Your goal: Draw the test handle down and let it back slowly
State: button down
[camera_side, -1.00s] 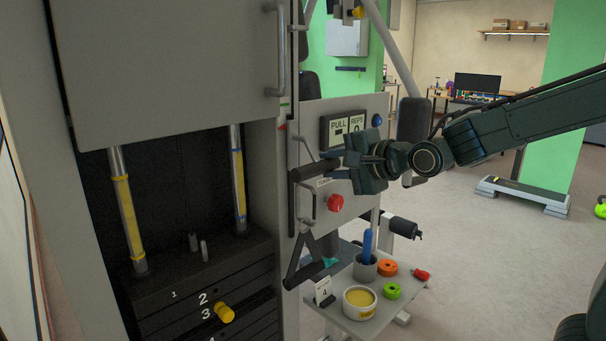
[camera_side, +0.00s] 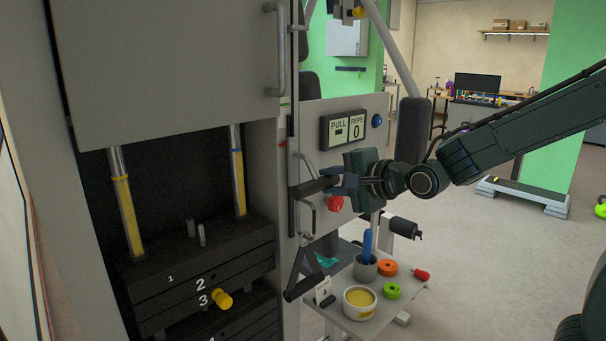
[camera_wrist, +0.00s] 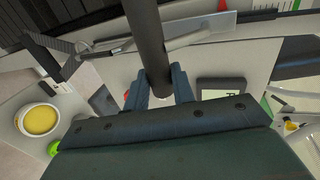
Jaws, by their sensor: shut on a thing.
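The test handle (camera_side: 312,187) is a dark round bar at the front of the grey machine. My gripper (camera_side: 334,184) is shut on its right end. In the wrist view the bar (camera_wrist: 147,38) runs away between the two fingers of my gripper (camera_wrist: 158,92). The weight stack (camera_side: 165,282) shows at lower left. Its upper plates, marked 1 to 3, stand raised with a dark gap below plate 3. A yellow pin (camera_side: 222,300) sits at plate 3. The display (camera_side: 343,129) reads PULL with a dash and REPS 0.
A black triangular strap handle (camera_side: 302,275) hangs below. A red knob (camera_side: 335,203) sits just behind my gripper. A small shelf (camera_side: 345,314) holds a cream tub (camera_side: 359,302), a grey cup (camera_side: 365,267) and coloured rings. Open floor lies to the right.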

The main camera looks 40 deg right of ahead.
notch_tip(320, 180, down, 3)
jog(key=shift+s+r, duration=0.1)
jog(key=shift+r, duration=0.05)
dwell(0.4)
jog(key=shift+r, duration=4.9)
jog(key=c, duration=0.6)
grip_release()
jog(key=shift+r, duration=0.15)
jog(key=v, duration=0.6)
jog(key=shift+s+r, duration=0.15)
jog(key=shift+s, duration=0.25)
